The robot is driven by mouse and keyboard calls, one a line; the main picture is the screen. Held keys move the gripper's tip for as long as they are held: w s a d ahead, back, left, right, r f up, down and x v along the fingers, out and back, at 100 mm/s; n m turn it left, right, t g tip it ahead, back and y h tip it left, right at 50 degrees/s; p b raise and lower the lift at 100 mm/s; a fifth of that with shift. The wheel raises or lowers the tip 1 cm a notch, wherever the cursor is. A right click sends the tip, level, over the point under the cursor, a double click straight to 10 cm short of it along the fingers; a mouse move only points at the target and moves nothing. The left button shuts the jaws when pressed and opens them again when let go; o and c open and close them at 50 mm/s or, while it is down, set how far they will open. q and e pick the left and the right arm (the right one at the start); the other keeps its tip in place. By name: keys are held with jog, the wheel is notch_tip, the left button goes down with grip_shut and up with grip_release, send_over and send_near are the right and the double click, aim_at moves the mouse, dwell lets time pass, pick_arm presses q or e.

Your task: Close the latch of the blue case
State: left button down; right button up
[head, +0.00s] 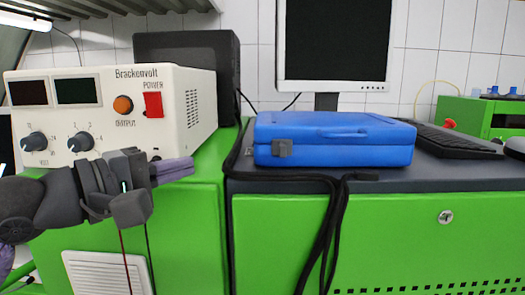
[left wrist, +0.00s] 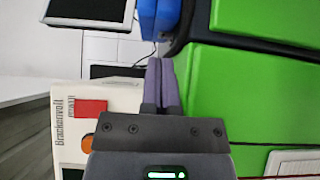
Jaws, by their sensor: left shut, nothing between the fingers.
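The blue case (head: 340,136) lies flat and shut-looking on the dark top of the green bench, its front face toward me. A grey latch (head: 282,148) sits at the left of its front face; I cannot tell whether it is fastened. My left gripper (head: 192,168) is shut and empty, to the left of the case and apart from it, in front of the power supply. In the left wrist view, the purple fingers (left wrist: 161,75) are together and point toward the case (left wrist: 157,18), of which only a part shows. The right gripper is not in view.
The cream Brackenvolt power supply (head: 130,115) stands at the left, close behind my left gripper.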

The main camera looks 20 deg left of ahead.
pick_arm(q)
jog(key=p, duration=0.5)
send_near(278, 149)
jog(key=w, duration=0.2)
jog(key=w+a, duration=0.1)
jog(key=shift+w+r, duration=0.3)
jog(key=shift+w, duration=0.1)
jog(key=d, duration=0.1)
jog(key=w+d+p, duration=0.1)
jog(key=d, duration=0.1)
jog(key=shift+w+d+f+p, duration=0.15)
jog(key=shift+w+d+p, duration=0.05)
jog(key=shift+w+p, duration=0.1)
jog(key=shift+w+d+f, duration=0.1)
jog(key=shift+d+f, duration=0.05)
jog(key=shift+d, duration=0.25)
